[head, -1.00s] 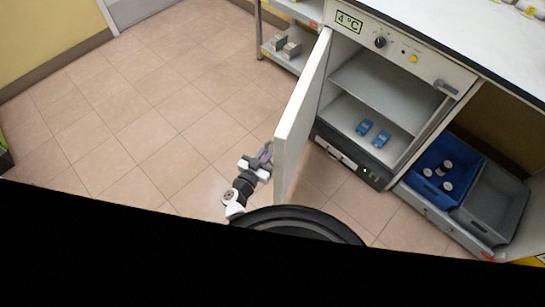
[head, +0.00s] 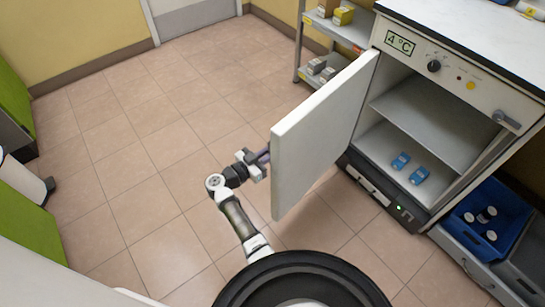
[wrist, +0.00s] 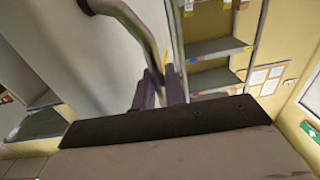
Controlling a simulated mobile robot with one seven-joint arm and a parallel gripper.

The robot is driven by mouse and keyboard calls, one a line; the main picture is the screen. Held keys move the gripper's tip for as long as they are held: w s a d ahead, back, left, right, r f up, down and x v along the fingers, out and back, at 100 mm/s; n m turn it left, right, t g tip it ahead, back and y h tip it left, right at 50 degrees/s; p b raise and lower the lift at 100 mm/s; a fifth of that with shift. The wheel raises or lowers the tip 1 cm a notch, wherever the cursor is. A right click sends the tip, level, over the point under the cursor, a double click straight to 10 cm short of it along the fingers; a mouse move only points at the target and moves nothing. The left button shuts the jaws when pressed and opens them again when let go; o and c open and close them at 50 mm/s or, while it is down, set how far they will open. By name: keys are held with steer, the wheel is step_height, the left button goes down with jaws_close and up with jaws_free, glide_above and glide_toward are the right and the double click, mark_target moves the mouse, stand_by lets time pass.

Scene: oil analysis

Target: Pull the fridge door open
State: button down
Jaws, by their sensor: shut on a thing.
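The fridge door (head: 318,135) stands wide open in the head view, swung out to the left of the fridge body (head: 437,100). The fridge inside shows a shelf (head: 425,108) and two small blue items (head: 409,168) on its floor. My gripper (head: 262,157) is at the outer face of the door, near its free edge; the handle is hidden there in the head view. In the wrist view the curved metal handle (wrist: 137,25) runs down between the fingers of my gripper (wrist: 160,90), which is shut on it.
A grey shelf rack (head: 330,45) with small boxes stands behind the door. A blue crate (head: 488,222) with several white-topped containers is at the lower right. The tiled floor (head: 140,140) left of the door is clear. Green and white furniture is at the left edge.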

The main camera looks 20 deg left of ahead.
stand_by(0.3)
steer(key=c, duration=1.8)
jaws_free()
steer(key=v, duration=1.3)
steer(key=shift+s+a+b, duration=0.25)
steer(key=shift+b, duration=0.15)
